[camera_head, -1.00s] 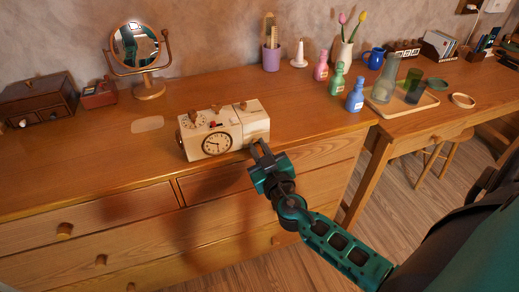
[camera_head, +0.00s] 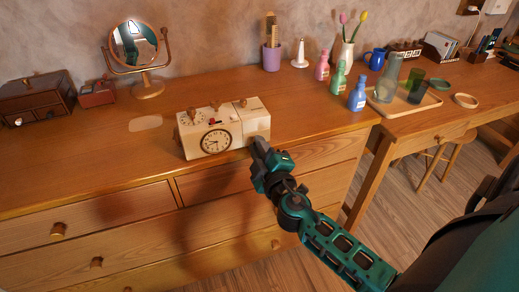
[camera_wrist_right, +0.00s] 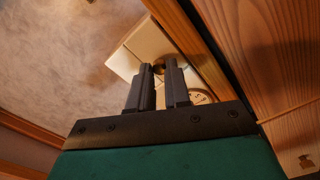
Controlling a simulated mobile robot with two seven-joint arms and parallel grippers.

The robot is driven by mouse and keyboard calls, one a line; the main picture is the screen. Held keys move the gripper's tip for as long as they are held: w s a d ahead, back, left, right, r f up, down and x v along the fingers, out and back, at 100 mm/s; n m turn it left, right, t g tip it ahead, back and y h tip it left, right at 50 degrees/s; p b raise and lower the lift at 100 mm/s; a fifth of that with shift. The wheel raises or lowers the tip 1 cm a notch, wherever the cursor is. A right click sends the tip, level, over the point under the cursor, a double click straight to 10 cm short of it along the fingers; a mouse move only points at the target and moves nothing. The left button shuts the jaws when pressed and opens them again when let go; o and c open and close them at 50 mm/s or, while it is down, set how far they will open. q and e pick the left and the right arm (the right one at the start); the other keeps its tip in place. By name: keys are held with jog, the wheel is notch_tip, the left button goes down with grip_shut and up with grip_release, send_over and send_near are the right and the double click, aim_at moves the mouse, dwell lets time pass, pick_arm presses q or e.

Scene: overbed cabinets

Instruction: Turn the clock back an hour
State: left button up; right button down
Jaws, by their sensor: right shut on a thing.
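The clock (camera_head: 198,146) is a cream box with a round black-rimmed dial (camera_head: 215,142) on its front. It stands near the front edge of the dresser top. Several small brown knobs and a second small dial show on its top. My right gripper (camera_head: 256,143) is at the clock's right side. In the right wrist view its fingers (camera_wrist_right: 164,72) are close together on a small brown knob (camera_wrist_right: 159,66) on the clock's side wall, which they partly hide. The dial's hands are too small to read surely. My left gripper is not in view.
A round mirror (camera_head: 135,43) and small wooden boxes (camera_head: 38,97) stand at the back left. Colored bottles (camera_head: 357,95) stand right of the clock. A tray (camera_head: 408,107) with glassware sits on the adjoining desk. The dresser top beside the clock is mostly clear.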

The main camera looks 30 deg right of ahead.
jog(key=shift+n+p, duration=1.1)
jog(key=shift+n, duration=7.2)
jog(key=shift+d, duration=0.1)
jog(key=c, duration=1.1)
grip_release()
jog(key=shift+f, duration=0.1)
jog(key=b+v, duration=0.1)
jog(key=v, duration=1.2)
jog(key=shift+w+b, duration=0.1)
jog(key=shift+b, duration=0.25)
